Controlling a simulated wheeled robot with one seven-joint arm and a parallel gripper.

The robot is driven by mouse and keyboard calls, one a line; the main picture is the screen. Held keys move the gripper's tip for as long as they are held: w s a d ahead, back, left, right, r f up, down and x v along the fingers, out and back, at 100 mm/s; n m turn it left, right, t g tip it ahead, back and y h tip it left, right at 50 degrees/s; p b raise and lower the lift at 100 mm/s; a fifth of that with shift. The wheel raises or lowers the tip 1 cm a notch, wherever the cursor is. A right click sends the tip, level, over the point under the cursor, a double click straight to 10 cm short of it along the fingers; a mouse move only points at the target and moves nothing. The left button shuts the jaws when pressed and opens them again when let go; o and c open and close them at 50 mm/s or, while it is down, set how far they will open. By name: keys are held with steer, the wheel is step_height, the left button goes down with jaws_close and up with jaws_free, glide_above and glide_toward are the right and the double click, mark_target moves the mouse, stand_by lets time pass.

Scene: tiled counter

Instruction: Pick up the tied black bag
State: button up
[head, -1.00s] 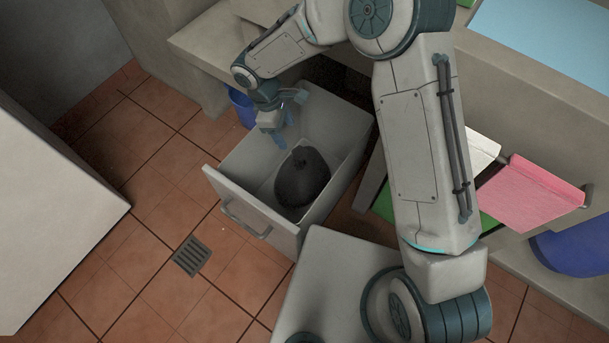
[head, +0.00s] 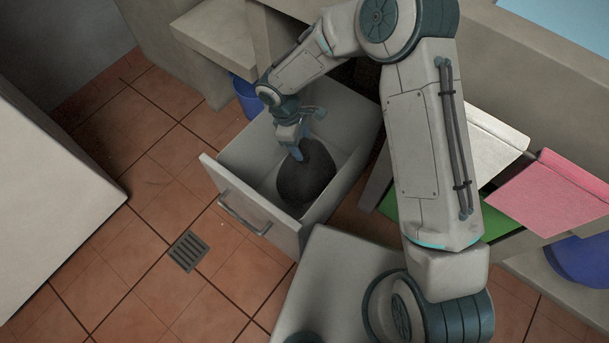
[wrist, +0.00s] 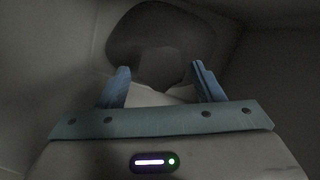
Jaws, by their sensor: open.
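The tied black bag (head: 308,178) sits inside the open drawer (head: 227,181), a dark rounded lump. In the wrist view the bag (wrist: 165,32) fills the top middle, its narrower part toward my gripper. My gripper (head: 296,153) is in the drawer at the bag's upper left side in the head view. In the wrist view the blue fingers of my gripper (wrist: 163,85) are spread apart, with the bag's narrow part between or just beyond their tips. I cannot tell whether they touch it. My gripper hides part of the bag's top in the head view.
The drawer walls stand close around my gripper. A blue bin (head: 246,97) stands behind the drawer. Tiled floor (head: 130,250) is clear at left.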

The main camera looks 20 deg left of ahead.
mark_target(305, 168)
steer(key=b+x, duration=0.2)
steer(key=x, duration=0.2)
steer(key=shift+s+d+f, duration=0.1)
steer(key=shift+f, duration=0.3)
steer(key=shift+r, duration=0.15)
jaws_close()
